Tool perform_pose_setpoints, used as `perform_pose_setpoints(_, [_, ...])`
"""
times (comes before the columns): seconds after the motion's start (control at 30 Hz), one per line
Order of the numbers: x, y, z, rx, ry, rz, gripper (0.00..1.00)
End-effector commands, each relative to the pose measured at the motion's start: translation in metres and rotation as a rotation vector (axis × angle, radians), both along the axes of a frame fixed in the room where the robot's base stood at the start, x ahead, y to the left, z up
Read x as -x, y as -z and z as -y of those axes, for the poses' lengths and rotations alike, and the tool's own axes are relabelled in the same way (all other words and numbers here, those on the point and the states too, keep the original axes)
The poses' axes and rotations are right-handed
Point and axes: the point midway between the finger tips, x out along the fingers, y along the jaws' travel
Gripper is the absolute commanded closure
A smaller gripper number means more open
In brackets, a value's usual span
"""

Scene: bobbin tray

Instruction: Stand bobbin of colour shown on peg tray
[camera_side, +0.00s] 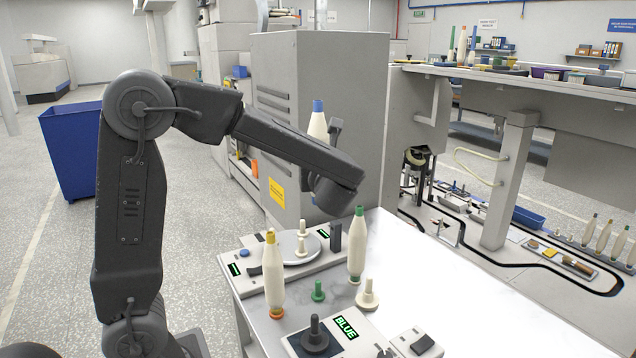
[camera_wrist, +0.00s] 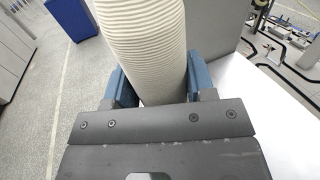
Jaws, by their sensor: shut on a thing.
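My gripper (camera_side: 330,142) is shut on a cream bobbin with a blue tip (camera_side: 317,124), held up above the table behind my forearm. A small display (camera_side: 346,328) on the table reads BLUE.
A yellow-tipped bobbin (camera_side: 274,277) and a green-tipped bobbin (camera_side: 357,247) stand upright near the pegs. A round plate (camera_side: 290,254) with a cream post is at the back left. The white table (camera_side: 455,305) is clear to the right. A grey cabinet (camera_side: 360,100) rises behind.

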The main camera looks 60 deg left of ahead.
Motion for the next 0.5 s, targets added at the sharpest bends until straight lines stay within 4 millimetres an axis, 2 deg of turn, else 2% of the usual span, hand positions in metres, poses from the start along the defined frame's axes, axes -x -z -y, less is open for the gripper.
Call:
perform_pose_setpoints(0.07, [0.000, 0.001, 0.004, 0.001, -0.010, -0.001, 0.76])
perform_pose_setpoints(0.17, [0.002, 0.019, 0.016, 0.000, -0.051, -0.009, 0.76])
perform_pose_setpoints(0.33, [0.019, 0.072, 0.054, -0.005, -0.196, -0.012, 0.76])
perform_pose_setpoints(0.5, [0.050, 0.115, 0.096, -0.006, -0.359, -0.007, 0.76])
